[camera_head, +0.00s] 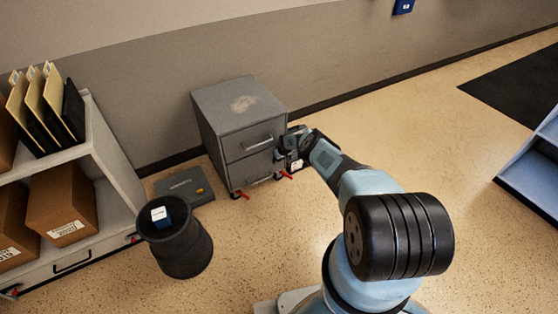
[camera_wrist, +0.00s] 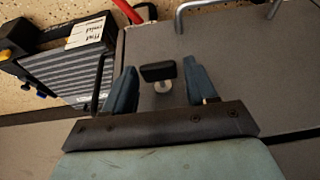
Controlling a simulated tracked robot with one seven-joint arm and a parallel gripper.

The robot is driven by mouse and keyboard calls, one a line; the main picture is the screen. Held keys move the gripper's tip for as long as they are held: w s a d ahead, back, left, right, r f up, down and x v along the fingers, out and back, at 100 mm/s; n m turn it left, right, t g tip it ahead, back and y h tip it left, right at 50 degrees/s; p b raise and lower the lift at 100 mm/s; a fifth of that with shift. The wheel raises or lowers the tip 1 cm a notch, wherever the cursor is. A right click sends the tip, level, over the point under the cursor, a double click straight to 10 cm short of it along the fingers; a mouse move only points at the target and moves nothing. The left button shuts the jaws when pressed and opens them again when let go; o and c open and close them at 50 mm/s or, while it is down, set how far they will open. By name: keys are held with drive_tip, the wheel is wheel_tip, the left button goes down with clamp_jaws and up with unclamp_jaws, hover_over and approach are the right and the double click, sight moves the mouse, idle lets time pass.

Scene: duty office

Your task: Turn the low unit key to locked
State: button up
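The low unit is a grey metal two-drawer cabinet (camera_head: 222,128) standing against the wall in the head view. Its drawer front (camera_wrist: 235,85) fills much of the wrist view. The key (camera_wrist: 158,72) has a black bow, lying roughly crosswise in the picture, on a small silver lock. My gripper (camera_head: 289,151) is at the right side of the cabinet's front. In the wrist view my gripper (camera_wrist: 160,68) is open, with one blue finger on each side of the key and a gap on both sides. The key is hidden in the head view.
Red levers (camera_head: 285,175) stick out at the cabinet's base. A flat grey device (camera_head: 190,188) lies on the floor left of it. A black bin (camera_head: 183,250) with a blue-and-white item on top stands nearer. A shelf with boxes (camera_head: 62,205) is at left.

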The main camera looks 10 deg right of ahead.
drive_tip(key=shift+o, duration=1.1)
drive_tip(key=shift+r, duration=0.15)
drive_tip(key=shift+r, duration=0.6)
drive_tip(key=v, duration=1.2)
drive_tip(key=shift+s, duration=0.3)
drive_tip(key=shift+d, duration=0.15)
